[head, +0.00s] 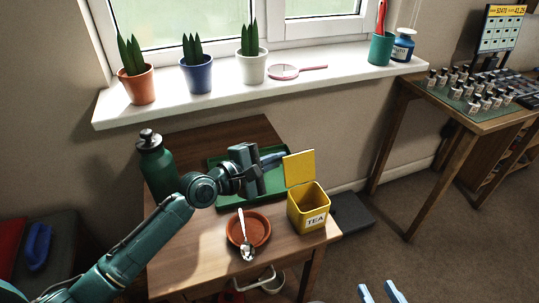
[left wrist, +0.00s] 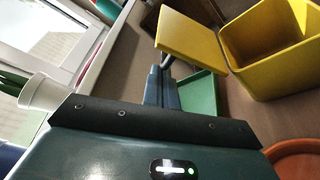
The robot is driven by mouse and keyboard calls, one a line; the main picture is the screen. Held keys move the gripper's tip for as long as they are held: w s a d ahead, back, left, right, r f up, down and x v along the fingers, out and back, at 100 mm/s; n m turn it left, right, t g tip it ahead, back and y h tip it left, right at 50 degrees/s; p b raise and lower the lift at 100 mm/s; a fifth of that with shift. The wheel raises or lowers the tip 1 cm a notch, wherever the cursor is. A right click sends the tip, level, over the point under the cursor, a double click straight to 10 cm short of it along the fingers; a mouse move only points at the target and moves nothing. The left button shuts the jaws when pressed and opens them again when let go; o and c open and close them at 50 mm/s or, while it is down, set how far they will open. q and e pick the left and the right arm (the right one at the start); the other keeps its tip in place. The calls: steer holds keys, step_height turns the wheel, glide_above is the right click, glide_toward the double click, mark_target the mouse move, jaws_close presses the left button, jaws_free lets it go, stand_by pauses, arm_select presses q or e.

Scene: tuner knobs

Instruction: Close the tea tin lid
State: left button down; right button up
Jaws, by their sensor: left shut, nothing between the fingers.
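The yellow tea tin (head: 308,213), labelled TEA, stands upright on the small wooden table's right side. Its square lid (head: 300,168) is open, standing up at the tin's back edge. In the left wrist view the lid (left wrist: 192,38) and the open tin (left wrist: 270,60) show at the top right. My left gripper (head: 281,155) is shut and empty, its fingertips close to the lid's left edge; I cannot tell whether they touch. In the wrist view its fingertips (left wrist: 161,76) are just below the lid's corner. My right gripper (head: 382,293) shows only as two fingertips apart at the bottom edge.
A green tray (head: 222,166) lies behind and under my left gripper. A terracotta saucer (head: 262,240) with a spoon (head: 244,236) is left of the tin. A dark green bottle (head: 157,170) stands at the table's left. Potted plants line the windowsill (head: 170,108).

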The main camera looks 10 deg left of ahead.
mark_target(295, 157)
arm_select(q)
steer(key=shift+s, duration=0.1)
arm_select(e)
steer(key=shift+d, duration=0.1)
